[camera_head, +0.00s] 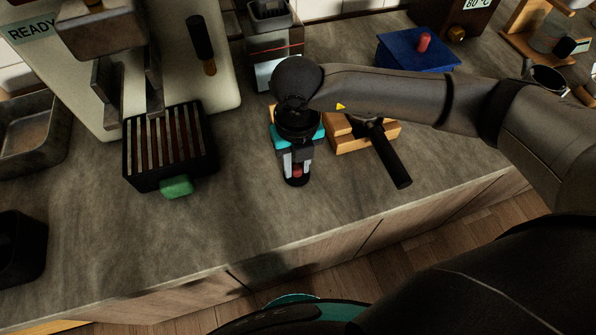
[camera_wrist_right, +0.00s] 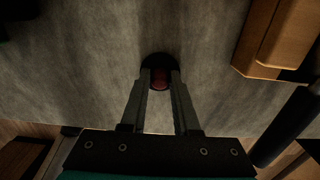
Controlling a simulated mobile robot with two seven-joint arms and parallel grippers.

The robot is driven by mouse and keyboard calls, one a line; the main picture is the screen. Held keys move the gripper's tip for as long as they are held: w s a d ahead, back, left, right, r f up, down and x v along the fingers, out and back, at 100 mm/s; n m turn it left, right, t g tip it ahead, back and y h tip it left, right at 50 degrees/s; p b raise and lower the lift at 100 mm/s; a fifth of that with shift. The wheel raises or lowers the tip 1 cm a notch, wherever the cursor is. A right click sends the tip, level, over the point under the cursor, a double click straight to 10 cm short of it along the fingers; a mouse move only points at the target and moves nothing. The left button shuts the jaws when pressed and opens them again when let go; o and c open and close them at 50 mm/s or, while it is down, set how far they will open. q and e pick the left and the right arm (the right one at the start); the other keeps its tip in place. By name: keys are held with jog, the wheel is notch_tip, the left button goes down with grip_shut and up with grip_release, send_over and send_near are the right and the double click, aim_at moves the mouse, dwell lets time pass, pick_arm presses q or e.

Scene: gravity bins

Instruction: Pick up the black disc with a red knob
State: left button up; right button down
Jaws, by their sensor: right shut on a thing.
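The black disc (camera_head: 296,183) with its red knob (camera_head: 297,171) is at the middle of the grey counter, under my right gripper (camera_head: 296,162). My right gripper points down and is shut on the red knob. In the right wrist view the red knob (camera_wrist_right: 160,79) sits between the two fingertips (camera_wrist_right: 160,82), and part of the dark disc (camera_wrist_right: 157,60) shows beyond them. I cannot tell whether the disc touches the counter. My left gripper is not in view.
A portafilter with a black handle (camera_head: 391,158) rests on a wooden stand (camera_head: 347,140) close to the right. A slatted drip tray (camera_head: 128,165) with a green piece (camera_head: 177,187) is at left. A blue box (camera_head: 400,54) stands behind. The front counter is clear.

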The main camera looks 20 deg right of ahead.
aim_at(298, 168)
jog(key=shift+s+d+f+p, duration=0.1)
jog(key=shift+s+f+p, duration=0.1)
jog(key=shift+s+p, duration=0.1)
jog(key=shift+w+r, duration=0.1)
jog(key=shift+r, duration=0.15)
jog(key=shift+w+r+p, duration=0.1)
jog(key=shift+r+p, duration=0.45)
jog(key=shift+r, duration=0.1)
jog(key=shift+r+p, duration=1.9)
jog(key=shift+r, duration=0.6)
